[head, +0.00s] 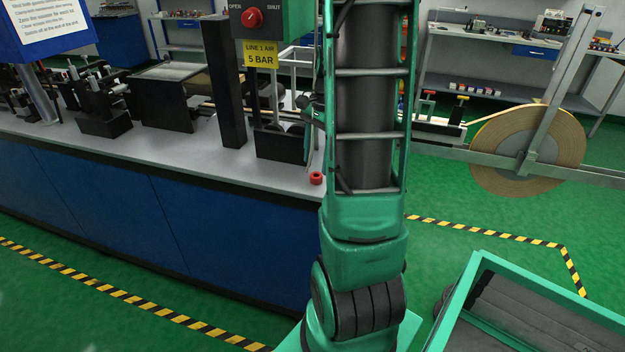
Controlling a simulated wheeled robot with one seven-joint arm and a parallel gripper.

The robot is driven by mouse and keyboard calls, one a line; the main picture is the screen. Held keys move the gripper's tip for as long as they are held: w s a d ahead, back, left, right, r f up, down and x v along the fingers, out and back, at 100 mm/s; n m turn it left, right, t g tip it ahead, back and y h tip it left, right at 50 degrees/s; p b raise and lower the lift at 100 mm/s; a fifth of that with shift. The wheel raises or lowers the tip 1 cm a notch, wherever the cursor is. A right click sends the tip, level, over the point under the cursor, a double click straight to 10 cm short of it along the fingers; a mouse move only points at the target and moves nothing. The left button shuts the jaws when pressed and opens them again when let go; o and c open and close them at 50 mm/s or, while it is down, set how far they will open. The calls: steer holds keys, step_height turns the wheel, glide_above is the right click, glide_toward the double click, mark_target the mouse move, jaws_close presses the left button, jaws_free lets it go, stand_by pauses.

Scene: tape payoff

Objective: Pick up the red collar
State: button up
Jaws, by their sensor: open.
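The red collar (316,178) is a small, short red ring on the grey top of the long blue bench (250,172), close to its front right corner. It stands just left of my green arm, which rises through the middle of the head view. My gripper is not seen in this view, so its place relative to the collar cannot be told.
Black machine blocks stand along the bench, with a tall black post (224,85) and a control box with a red knob (253,18) near the collar. A large tape reel (490,150) hangs on a metal frame at right. Striped tape marks the green floor.

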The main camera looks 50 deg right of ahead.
mark_target(316, 178)
steer(key=f, duration=0.4)
steer(key=shift+s+a+f, duration=0.1)
steer(key=shift+a, duration=0.15)
steer(key=c, duration=1.1)
steer(key=shift+c, duration=0.2)
steer(key=shift+r, duration=0.2)
